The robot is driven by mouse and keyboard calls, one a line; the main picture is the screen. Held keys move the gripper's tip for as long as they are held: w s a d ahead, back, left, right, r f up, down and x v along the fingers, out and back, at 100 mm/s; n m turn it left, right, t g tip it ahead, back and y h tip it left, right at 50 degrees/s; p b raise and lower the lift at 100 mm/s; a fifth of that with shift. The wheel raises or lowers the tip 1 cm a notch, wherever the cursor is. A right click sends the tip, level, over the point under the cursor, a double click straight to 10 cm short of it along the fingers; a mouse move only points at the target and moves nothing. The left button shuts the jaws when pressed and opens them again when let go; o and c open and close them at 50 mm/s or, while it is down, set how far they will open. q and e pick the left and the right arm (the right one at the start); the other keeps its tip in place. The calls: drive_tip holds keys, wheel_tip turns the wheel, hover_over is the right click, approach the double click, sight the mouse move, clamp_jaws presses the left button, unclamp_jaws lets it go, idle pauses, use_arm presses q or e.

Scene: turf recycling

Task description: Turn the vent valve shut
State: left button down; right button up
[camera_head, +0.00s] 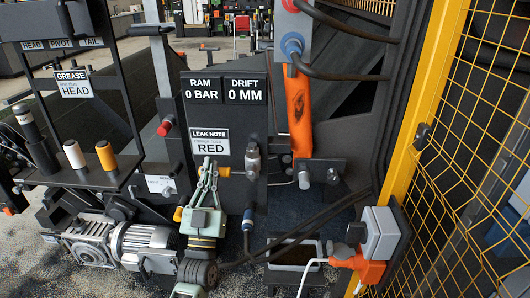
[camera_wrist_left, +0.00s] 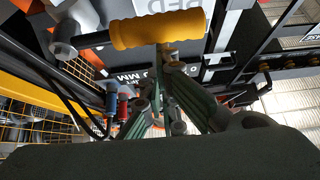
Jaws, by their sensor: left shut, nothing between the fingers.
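The vent valve has a yellow lever grip (camera_head: 223,172) that sticks out to the left of a grey valve body (camera_head: 253,160), below the leak note on the dark panel. In the left wrist view the yellow grip (camera_wrist_left: 158,30) lies roughly level, with its grey hub (camera_wrist_left: 63,38) at the left. My left gripper (camera_head: 209,164), with green fingers, is shut and empty, just left of the grip in the head view. In the left wrist view its fingertips (camera_wrist_left: 164,52) reach the edge of the grip; I cannot tell whether they touch. My right gripper is not in view.
An orange cylinder (camera_head: 298,110) with hoses stands right of the panel (camera_head: 255,130). A yellow mesh fence (camera_head: 480,110) closes the right side. A dark tray (camera_head: 292,262) sits below.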

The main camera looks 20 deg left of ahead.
use_arm(q)
drive_tip(key=shift+s+f+n+y, duration=0.2)
drive_tip(key=shift+n+y, duration=0.2)
drive_tip(key=shift+n, duration=0.3)
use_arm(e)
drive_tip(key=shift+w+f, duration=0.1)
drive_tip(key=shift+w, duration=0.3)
use_arm(q)
drive_tip(key=shift+a, duration=0.1)
